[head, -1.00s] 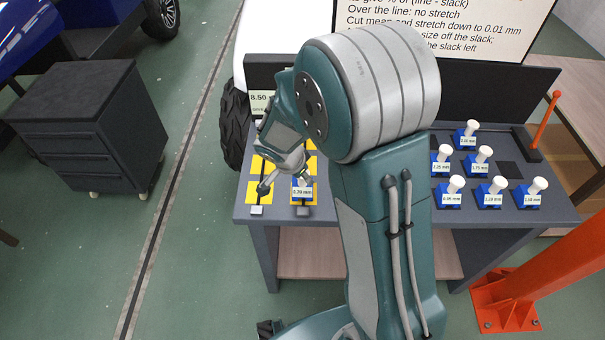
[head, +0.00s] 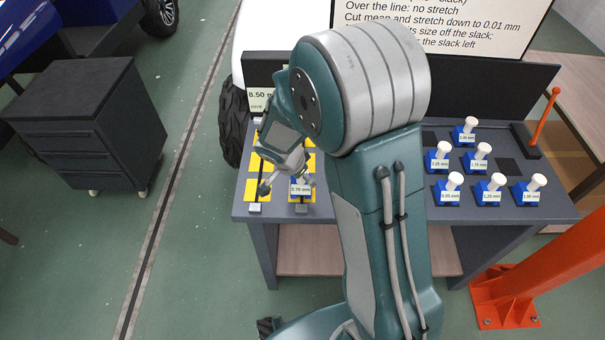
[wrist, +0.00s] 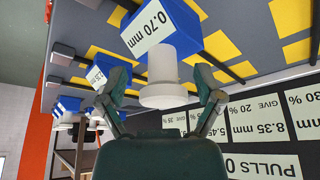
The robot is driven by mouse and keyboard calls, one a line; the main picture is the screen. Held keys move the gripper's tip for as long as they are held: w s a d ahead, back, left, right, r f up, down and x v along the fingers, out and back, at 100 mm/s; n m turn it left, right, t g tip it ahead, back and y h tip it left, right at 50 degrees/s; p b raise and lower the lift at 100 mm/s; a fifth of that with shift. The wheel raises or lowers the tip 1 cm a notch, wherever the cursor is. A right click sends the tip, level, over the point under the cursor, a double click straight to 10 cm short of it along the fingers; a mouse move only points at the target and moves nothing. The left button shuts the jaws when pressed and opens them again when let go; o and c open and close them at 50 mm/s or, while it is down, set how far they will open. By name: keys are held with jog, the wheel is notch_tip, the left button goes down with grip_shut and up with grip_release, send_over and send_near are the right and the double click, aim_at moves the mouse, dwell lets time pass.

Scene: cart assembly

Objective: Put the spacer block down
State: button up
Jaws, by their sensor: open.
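The spacer block (head: 300,189) is blue with a white knob and a label that reads 0.70 mm. It stands at the front left of the table, on one of the yellow-marked places. In the wrist view the block (wrist: 182,22) shows with its knob between my fingers. My gripper (wrist: 163,88) is open, one finger on each side of the knob, with a visible gap on both sides. In the head view my gripper (head: 287,183) is just above and beside the block, and partly hides it.
The table (head: 355,215) holds several other knobbed blue blocks (head: 450,190) on its right, near an orange lever (head: 546,115). Yellow pads (head: 257,188) lie beside the block. A display (head: 261,98) stands behind. A dark drawer cabinet (head: 85,125) is at the left.

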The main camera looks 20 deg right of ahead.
jog(key=v, duration=1.2)
jog(key=s+d+r+n+t+y, duration=0.1)
jog(key=s+d+r+n+y, duration=0.1)
jog(key=s+r+n, duration=0.4)
jog(key=s+d+r+n+t+y, duration=0.2)
jog(key=s+r+n, duration=0.4)
jog(key=s, duration=0.6)
jog(key=shift+s+r+n, duration=0.3)
jog(key=shift+r, duration=0.05)
